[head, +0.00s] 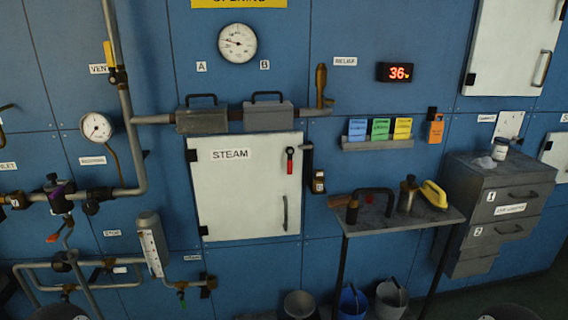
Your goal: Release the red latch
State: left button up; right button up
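The red latch (290,154) is a small red handle on the upper right of the white cabinet door (235,195) labelled STEAM. Neither of my grippers can be made out in the head view, and nothing touches the latch.
Grey pipes and valves run left of the door, with two grey boxes (202,115) above it. A small side table (415,221) at right holds a dark pipe piece, a canister and a yellow object. Buckets (390,298) stand below. The space before the door looks clear.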

aim_at(290, 150)
jog(key=i, duration=0.9)
jog(key=u, duration=0.5)
jog(key=k, duration=0.55)
jog(key=u, duration=2.1)
jog(key=i, duration=0.1)
jog(key=z, duration=3.45)
jog(key=i, duration=0.75)
